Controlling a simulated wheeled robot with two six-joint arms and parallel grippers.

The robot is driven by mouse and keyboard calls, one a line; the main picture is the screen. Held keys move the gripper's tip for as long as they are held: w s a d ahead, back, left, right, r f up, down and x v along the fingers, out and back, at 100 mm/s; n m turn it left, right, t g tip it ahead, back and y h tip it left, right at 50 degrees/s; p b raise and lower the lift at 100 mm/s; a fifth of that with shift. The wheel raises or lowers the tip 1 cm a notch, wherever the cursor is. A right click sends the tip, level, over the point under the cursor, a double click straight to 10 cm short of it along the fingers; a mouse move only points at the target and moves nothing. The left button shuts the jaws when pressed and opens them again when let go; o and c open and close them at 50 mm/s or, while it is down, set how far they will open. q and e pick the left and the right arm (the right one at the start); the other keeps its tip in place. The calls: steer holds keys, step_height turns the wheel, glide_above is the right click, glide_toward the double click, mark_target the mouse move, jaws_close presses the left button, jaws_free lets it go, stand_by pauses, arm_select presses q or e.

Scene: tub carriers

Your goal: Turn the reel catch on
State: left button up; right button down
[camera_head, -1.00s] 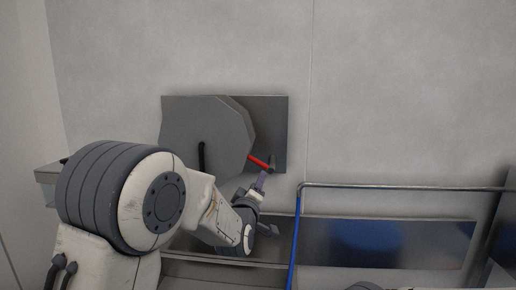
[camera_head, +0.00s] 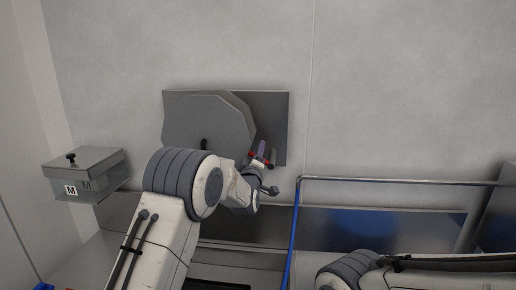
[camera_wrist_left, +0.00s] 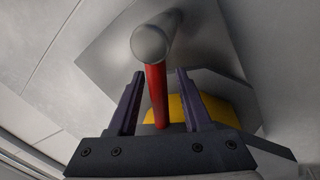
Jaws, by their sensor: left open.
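The reel catch is a red lever (camera_head: 252,154) at the lower right of the grey reel housing (camera_head: 205,122) on the wall plate. In the left wrist view the red lever (camera_wrist_left: 157,95) runs from a round grey metal end (camera_wrist_left: 150,44) down between my fingers. My left gripper (camera_head: 262,152) is at the lever and partly covers it. In the wrist view my left gripper (camera_wrist_left: 160,78) is open, with one finger on each side of the lever and visible gaps. My right arm shows at the lower right, but its gripper is out of view.
A grey metal box (camera_head: 85,165) with M labels and a black knob is on the left. A rail (camera_head: 400,181) with a blue upright (camera_head: 292,235) is right of my left gripper. A metal panel (camera_head: 420,235) lies behind it. A yellow patch (camera_wrist_left: 220,108) shows behind the lever.

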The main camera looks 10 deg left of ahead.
arm_select(q)
steer(key=shift+c, duration=0.3)
jaws_close()
stand_by(1.2)
